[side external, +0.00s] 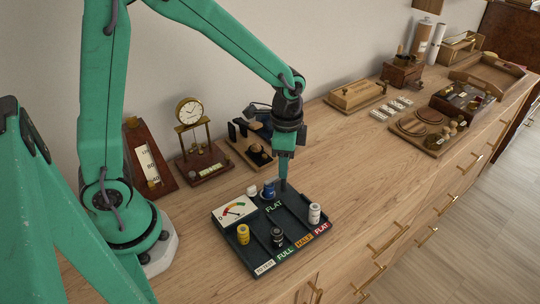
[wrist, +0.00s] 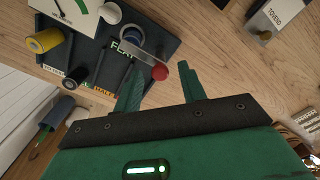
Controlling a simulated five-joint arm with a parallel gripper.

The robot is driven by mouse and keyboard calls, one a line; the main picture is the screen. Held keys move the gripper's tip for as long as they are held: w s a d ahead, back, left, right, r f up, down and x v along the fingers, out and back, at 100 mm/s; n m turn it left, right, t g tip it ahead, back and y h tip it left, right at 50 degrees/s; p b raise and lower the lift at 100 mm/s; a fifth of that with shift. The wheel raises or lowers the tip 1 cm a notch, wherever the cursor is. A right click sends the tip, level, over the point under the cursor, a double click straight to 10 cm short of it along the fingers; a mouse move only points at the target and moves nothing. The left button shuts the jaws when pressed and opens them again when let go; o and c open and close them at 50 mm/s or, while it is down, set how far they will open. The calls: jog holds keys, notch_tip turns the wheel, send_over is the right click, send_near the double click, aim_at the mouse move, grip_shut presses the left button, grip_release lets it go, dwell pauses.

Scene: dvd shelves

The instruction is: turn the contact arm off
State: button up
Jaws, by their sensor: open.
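The battery tester is a dark tray (side external: 262,262) with a dial meter (side external: 234,211) and slots labelled FULL, HALF and FLAT. In the wrist view, the contact arm (wrist: 146,61) is a pale metal strip running from a grey round pivot to a red ball knob (wrist: 160,72). In the side view I cannot make it out clearly behind my gripper. My gripper (side external: 283,187) points down at the tray's far right edge. In the wrist view its two fingers (wrist: 159,78) are apart, with the red knob near their tips, between them. I cannot tell whether they touch it.
More boxes (side external: 354,95) line the wall to the right. The wood top right of the tray is clear.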

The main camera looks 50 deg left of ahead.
grip_shut()
jog(key=shift+m, duration=0.5)
jog(key=m, duration=0.3)
jog(key=shift+m, duration=0.3)
jog(key=m, duration=1.3)
jog(key=shift+m, duration=0.3)
